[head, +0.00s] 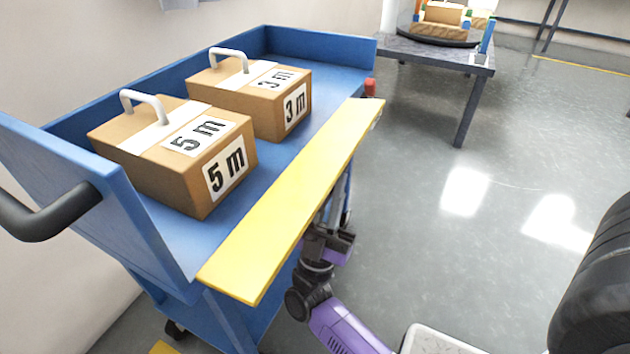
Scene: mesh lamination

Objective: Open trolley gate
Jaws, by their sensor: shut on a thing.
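The blue trolley (320,140) stands on the left with its yellow gate (295,195) along the side facing me. The gate is a long flat panel running from the near end to the far end of that side. Its broad face shows from above, and I cannot tell its exact tilt. My gripper (330,236) is at the gate's outer edge, around the middle of its length, shut on the gate. The fingertips are partly hidden by the panel.
Two cardboard boxes with white handles, marked 5 m (150,150) and 3 m (245,97), sit on the trolley bed. A black push handle (50,215) juts from the near end. A dark table (440,55) stands behind.

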